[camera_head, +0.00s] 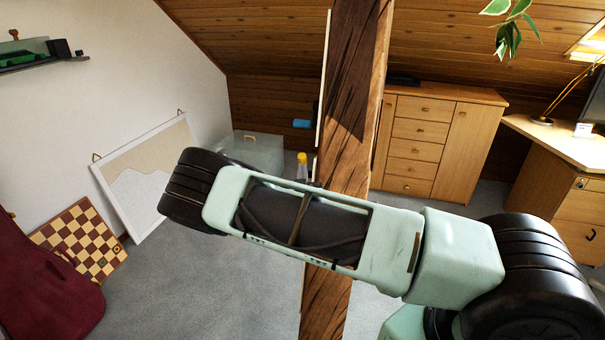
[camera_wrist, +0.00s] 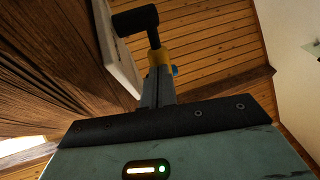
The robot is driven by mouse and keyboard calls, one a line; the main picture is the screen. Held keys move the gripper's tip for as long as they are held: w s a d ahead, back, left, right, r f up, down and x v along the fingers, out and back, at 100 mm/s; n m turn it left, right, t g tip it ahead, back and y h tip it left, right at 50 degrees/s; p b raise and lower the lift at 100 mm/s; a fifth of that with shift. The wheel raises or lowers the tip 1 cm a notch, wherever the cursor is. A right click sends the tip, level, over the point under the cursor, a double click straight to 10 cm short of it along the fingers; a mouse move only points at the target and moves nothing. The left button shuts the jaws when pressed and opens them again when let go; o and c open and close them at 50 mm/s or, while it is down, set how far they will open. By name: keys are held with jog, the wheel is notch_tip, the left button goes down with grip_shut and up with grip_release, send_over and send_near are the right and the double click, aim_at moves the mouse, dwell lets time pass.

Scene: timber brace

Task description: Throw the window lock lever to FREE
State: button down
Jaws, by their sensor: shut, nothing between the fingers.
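A black T-shaped lever (camera_wrist: 136,20) shows at the top of the wrist view. Its stem runs down behind or against my gripper's yellow fingertips (camera_wrist: 159,57); I cannot tell whether they touch. My gripper is shut, with nothing visible between its fingers. In the head view only its yellow tip (camera_head: 302,157) shows above my forearm, just left of the timber post (camera_head: 345,150). A pale plate (camera_wrist: 117,50) lies along the timber beside the lever in the wrist view. No FREE marking is readable, and the lever's pivot is hidden.
A wooden cabinet (camera_head: 440,140) and a desk (camera_head: 560,150) stand behind at right. A framed board (camera_head: 145,170), a chessboard (camera_head: 82,240) and a dark red bag (camera_head: 45,280) are at left. Grey floor (camera_head: 220,290) is clear left of the post.

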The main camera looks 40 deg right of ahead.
aim_at(306, 159)
jog(key=shift+r, duration=0.1)
jog(key=r+g+y+p, duration=0.1)
jog(key=p, duration=0.1)
jog(key=w+d+r+m+g+p, duration=0.1)
jog(key=g+p, duration=0.1)
jog(key=shift+d+r+y, duration=0.1)
jog(key=shift+d+y, duration=0.15)
jog(key=shift+y, duration=0.15)
jog(key=shift+w+d+r+m+g+y+p, duration=0.2)
jog(key=shift+w+d+m+g+y+p, duration=0.3)
jog(key=shift+g+y, duration=0.45)
jog(key=shift+w+d+f+b, duration=0.1)
jog(key=shift+w+d+b, duration=0.1)
jog(key=shift+d+b, duration=0.1)
jog(key=shift+w+d, duration=0.1)
jog(key=shift+r, duration=0.25)
